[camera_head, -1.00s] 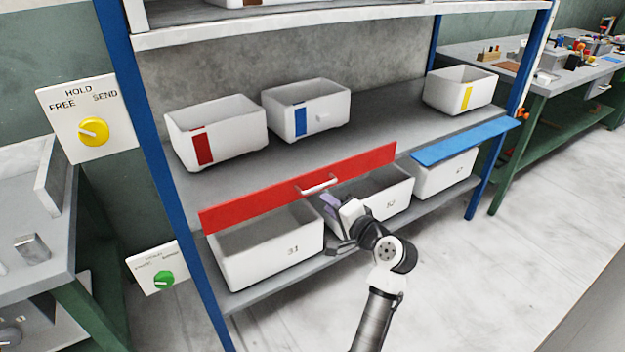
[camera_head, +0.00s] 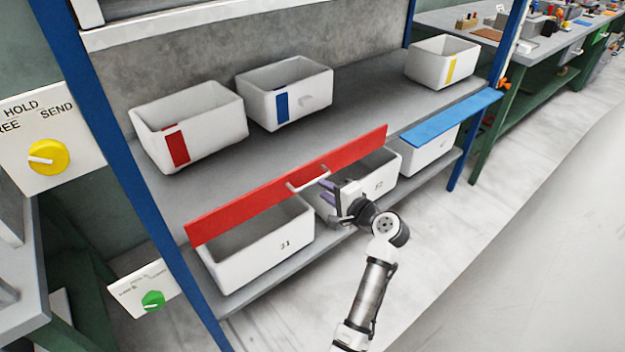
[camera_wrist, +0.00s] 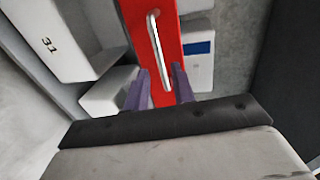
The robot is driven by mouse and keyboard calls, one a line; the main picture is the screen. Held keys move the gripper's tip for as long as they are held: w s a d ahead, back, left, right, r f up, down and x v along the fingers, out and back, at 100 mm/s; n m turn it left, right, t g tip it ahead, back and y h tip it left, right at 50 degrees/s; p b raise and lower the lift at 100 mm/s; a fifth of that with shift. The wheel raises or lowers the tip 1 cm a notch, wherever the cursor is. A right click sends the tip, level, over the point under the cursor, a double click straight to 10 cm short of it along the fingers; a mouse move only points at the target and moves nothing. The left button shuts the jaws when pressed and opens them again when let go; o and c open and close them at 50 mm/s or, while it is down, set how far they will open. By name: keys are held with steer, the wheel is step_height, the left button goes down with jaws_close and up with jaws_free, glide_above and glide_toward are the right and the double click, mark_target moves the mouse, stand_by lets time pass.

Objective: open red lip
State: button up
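The red lip (camera_head: 250,196) is a long red board along the shelf's front edge, with a pale bar handle (camera_head: 308,179) at its middle. It stands up roughly on edge above the lower bins. My gripper (camera_head: 326,190) is just below and right of the handle. In the wrist view, the red lip (camera_wrist: 148,20) runs up from between the two purple fingers of my gripper (camera_wrist: 160,82). The handle (camera_wrist: 157,50) lies ahead, its near end close to the fingertips. The fingers are apart with nothing clearly held between them.
Bins with red (camera_head: 190,130), blue (camera_head: 290,93) and yellow (camera_head: 441,62) marks stand on the shelf. Bin 31 (camera_head: 262,252) and others sit below. A blue lip (camera_head: 450,117) lies at right. A blue post (camera_head: 130,180) stands left. The floor at right is clear.

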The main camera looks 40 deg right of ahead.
mark_target(313, 182)
steer(key=x, duration=0.6)
steer(key=shift+w+p, duration=0.1)
steer(key=shift+p, duration=0.25)
steer(key=shift+c, duration=0.3)
jaws_close()
